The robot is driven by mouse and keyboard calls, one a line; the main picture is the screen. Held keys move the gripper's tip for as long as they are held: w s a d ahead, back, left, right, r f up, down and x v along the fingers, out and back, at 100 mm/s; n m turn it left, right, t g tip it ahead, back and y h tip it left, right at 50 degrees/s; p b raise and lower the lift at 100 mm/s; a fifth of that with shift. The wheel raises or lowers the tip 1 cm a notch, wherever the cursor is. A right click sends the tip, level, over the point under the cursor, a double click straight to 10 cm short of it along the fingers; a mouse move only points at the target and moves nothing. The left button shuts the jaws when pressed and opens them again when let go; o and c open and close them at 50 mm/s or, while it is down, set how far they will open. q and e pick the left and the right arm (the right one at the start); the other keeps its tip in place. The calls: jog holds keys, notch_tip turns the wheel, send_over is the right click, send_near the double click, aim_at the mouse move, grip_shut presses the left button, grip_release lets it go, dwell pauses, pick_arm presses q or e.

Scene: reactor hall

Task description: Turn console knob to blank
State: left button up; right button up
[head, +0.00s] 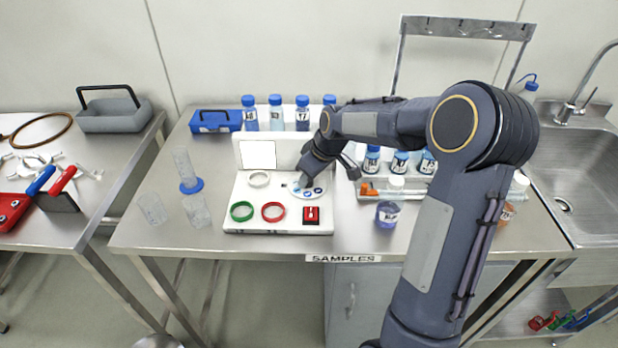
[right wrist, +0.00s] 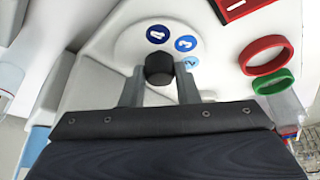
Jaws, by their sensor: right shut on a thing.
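The white console (head: 239,193) stands on the middle table. Its dark knob (right wrist: 159,66) sits on a round pale dial (right wrist: 128,44) with blue numbered discs (right wrist: 185,43) beside it. My right gripper (head: 303,180) reaches down to the dial from the right. In the right wrist view its two fingers (right wrist: 159,76) are shut on the knob, one on each side. The knob's pointer cannot be made out. In the head view the gripper hides most of the knob. My left gripper is not in view.
The console also carries a green ring (head: 241,211), a red ring (head: 273,212) and a red switch (head: 311,215). Clear beakers (head: 152,208) stand to the left. Blue-capped bottles (head: 275,113) line the back. A rack of bottles (head: 395,185) stands at the right, close to my right arm.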

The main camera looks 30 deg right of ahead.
aim_at(321, 187)
jog(key=shift+w+d+n+g+y+b, duration=0.1)
jog(key=shift+n+g+y+b, duration=0.4)
jog(key=shift+n, duration=1.6)
jog(key=o, duration=1)
jog(key=shift+v, duration=3.95)
jog(key=shift+f, duration=0.1)
